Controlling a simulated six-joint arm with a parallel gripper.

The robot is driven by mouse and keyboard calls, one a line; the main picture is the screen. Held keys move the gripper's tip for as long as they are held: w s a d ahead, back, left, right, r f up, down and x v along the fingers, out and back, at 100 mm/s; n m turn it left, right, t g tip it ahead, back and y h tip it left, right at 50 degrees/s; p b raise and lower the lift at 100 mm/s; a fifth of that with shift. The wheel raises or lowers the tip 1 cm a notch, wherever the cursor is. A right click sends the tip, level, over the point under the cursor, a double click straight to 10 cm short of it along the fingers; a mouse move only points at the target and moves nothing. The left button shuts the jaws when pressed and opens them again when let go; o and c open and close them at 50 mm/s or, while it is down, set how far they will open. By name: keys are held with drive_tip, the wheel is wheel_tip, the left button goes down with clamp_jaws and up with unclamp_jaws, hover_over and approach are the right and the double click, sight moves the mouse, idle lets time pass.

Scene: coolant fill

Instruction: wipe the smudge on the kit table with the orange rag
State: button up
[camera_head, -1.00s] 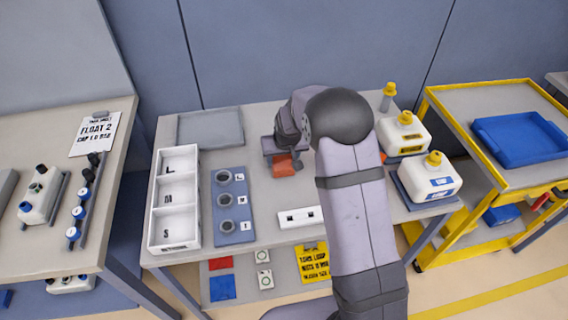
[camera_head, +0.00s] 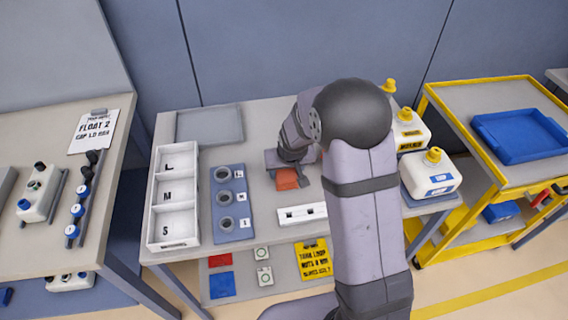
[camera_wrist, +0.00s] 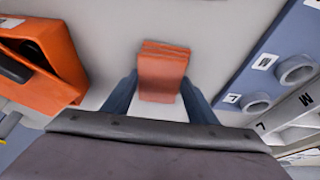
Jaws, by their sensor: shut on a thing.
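My gripper (camera_head: 288,168) is over the middle of the kit table (camera_head: 262,125), shut on the folded orange rag (camera_head: 287,179). In the wrist view the rag (camera_wrist: 162,72) is held between the two fingers (camera_wrist: 160,95), its layered edge facing away from me. The rag is at or just above the table top; I cannot tell if it touches. I see no smudge in either view; it may lie under the rag or behind my arm.
Left of the rag stand a blue plate with ring holders (camera_head: 232,203) and a white compartment tray (camera_head: 174,231). A white block (camera_head: 302,215) lies in front. An orange object with a dark opening (camera_wrist: 40,55) is close left in the wrist view. White jugs (camera_head: 430,174) stand right.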

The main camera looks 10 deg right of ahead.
sight(289, 183)
drive_tip(key=shift+s+f+b, duration=0.1)
drive_tip(key=shift+s+b, duration=0.2)
drive_tip(key=shift+s, duration=1.7)
drive_tip(key=shift+s+r, duration=0.25)
drive_tip(key=shift+s, duration=0.05)
wheel_tip(289, 183, up, 8)
drive_tip(key=p, duration=0.6)
drive_tip(key=shift+w+f, duration=0.1)
